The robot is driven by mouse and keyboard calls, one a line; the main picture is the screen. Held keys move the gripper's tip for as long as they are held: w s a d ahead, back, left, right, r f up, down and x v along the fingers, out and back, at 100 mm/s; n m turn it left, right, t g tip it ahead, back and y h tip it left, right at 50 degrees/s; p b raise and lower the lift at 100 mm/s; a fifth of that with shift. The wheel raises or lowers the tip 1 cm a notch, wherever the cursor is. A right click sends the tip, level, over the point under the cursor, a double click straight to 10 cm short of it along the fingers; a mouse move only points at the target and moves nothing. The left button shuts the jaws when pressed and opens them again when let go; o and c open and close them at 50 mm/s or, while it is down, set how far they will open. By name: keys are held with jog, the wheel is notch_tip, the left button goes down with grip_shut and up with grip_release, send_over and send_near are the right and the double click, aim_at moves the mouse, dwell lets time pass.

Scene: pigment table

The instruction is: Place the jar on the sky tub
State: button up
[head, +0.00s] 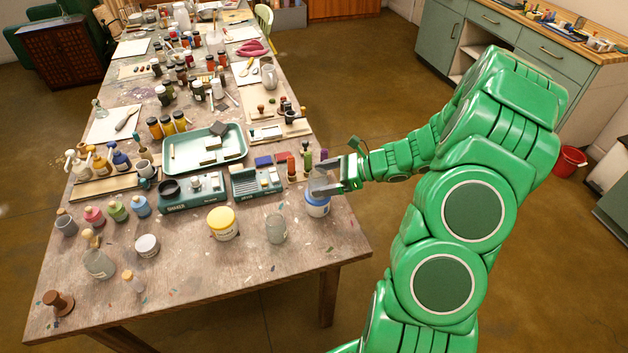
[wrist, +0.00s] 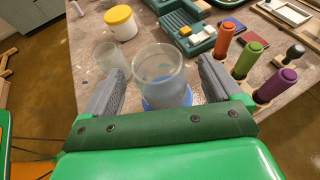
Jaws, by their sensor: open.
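The clear glass jar (head: 319,184) appears to stand upright on the blue lid of the sky tub (head: 317,208), near the table's right edge. In the wrist view the jar (wrist: 160,64) is between my fingers, and blue shows through and around its base. My gripper (head: 337,179) is open, with one finger on each side of the jar; the wrist view shows both fingers (wrist: 162,85) spread. Whether a finger touches the glass I cannot tell. The sky tub is mostly hidden under the jar in the wrist view.
A second glass jar (head: 276,229) and a yellow-lidded tub (head: 222,224) stand to the left. The front right of the table (head: 320,245) is clear.

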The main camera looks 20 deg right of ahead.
jog(key=v, duration=0.8)
jog(key=s+a+r+n+g+h, duration=0.2)
jog(key=s+a+r+n+g, duration=0.2)
jog(key=s+a+r+n, duration=0.3)
jog(key=s+a+r+n+g+h, duration=0.25)
jog(key=s+a+r+n, duration=0.2)
jog(key=s+a, duration=0.35)
jog(key=s+r+n+h, duration=0.2)
jog(key=s+n+h, duration=0.2)
jog(key=s, duration=0.4)
jog(key=s+r+n+h, duration=0.3)
jog(key=s+n+h, duration=0.1)
jog(key=s+n, duration=0.3)
jog(key=s, duration=0.2)
jog(key=shift+s+d+r, duration=0.3)
jog(key=shift+d, duration=0.1)
